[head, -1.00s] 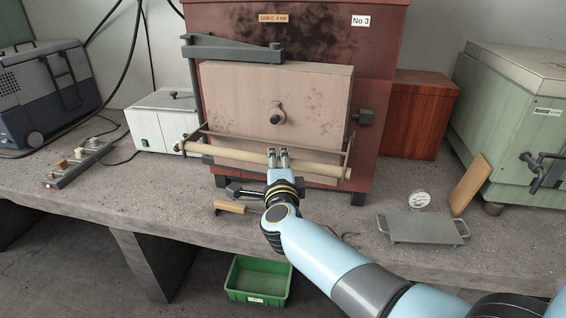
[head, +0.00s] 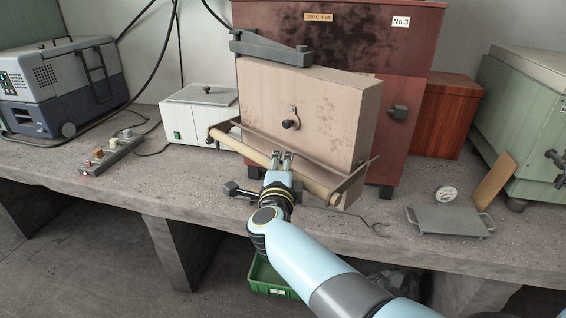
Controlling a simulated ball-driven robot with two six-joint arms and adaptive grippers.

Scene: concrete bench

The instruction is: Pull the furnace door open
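The furnace (head: 345,38) is a dark red box labelled No 3, standing on the bench. Its thick pale door (head: 330,105) hangs from a grey hinge arm (head: 268,47) at the upper left. The door stands at an angle, its right edge swung out from the front; the chamber is hidden behind it. A tan handle bar (head: 313,188) runs across the door's lower front on brackets. My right gripper (head: 282,158) is at the middle of this bar, fingers overlapping it with a narrow gap between them. Whether they clamp the bar is unclear. My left gripper is not in view.
A control strip (head: 108,155) and a white box (head: 200,112) stand left. A green crate (head: 268,275) is below the bench.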

